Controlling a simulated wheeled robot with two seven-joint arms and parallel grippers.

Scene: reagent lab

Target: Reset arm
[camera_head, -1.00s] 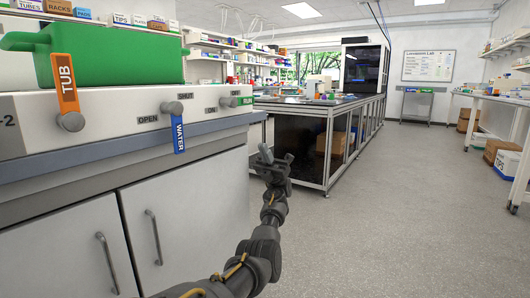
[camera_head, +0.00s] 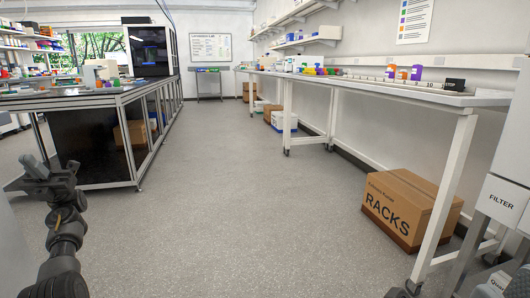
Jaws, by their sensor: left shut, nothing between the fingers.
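My left gripper (camera_head: 42,172) shows at the left of the head view, held up in the air in front of the dark lab bench. It is shut and empty, and it touches nothing that I can see. My left arm comes up from the lower left corner.
A lab bench with a dark top (camera_head: 75,98) stands at the left. A long white table (camera_head: 425,92) runs along the right wall, with a cardboard box marked RACKS (camera_head: 402,208) under it. A white unit marked FILTER (camera_head: 500,205) stands at the right edge. The grey floor (camera_head: 225,185) between is clear.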

